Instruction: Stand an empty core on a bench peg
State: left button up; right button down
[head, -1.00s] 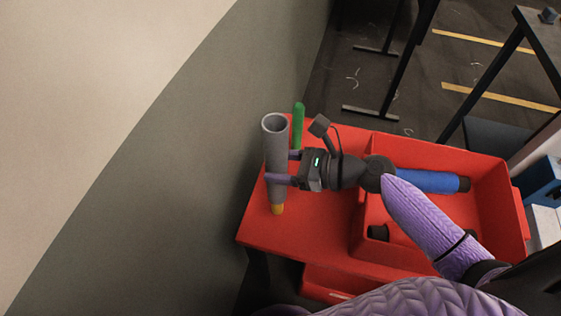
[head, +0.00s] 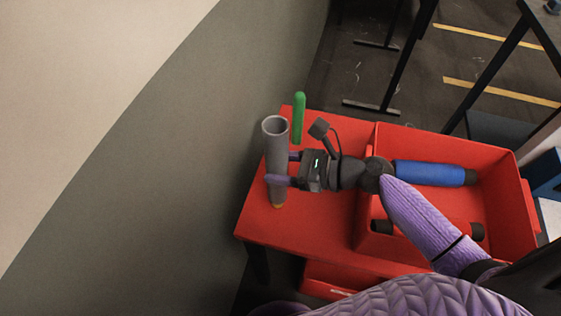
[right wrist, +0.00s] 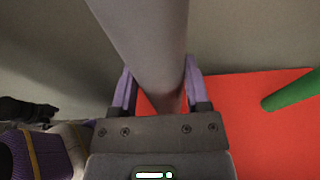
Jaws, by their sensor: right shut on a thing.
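The empty core is a grey hollow tube (head: 276,140), upright with its open end on top. My right gripper (head: 280,169) is shut on its side, and the tube also stands between the fingers in the right wrist view (right wrist: 150,45). A sliver of a yellow-orange peg (head: 278,206) shows at the tube's lower end; most of it is hidden, and I cannot tell whether the tube touches the bench. A green peg (head: 299,118) stands free behind and right of the tube, also in the right wrist view (right wrist: 292,92). My left gripper is not in view.
The red bench (head: 262,226) has a bare area around the tube. A red walled tray (head: 450,139) on its right holds a blue roll (head: 430,173) and another dark-ended piece (head: 470,232), partly behind my arm. A wall stands close on the left.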

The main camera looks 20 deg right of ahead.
jog(key=shift+f+b, duration=0.45)
jog(key=shift+f, duration=0.3)
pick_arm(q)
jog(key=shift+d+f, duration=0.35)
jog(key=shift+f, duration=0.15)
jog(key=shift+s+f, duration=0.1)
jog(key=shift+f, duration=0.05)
pick_arm(e)
jog(key=shift+f, duration=0.15)
jog(key=shift+f, duration=0.15)
grip_release()
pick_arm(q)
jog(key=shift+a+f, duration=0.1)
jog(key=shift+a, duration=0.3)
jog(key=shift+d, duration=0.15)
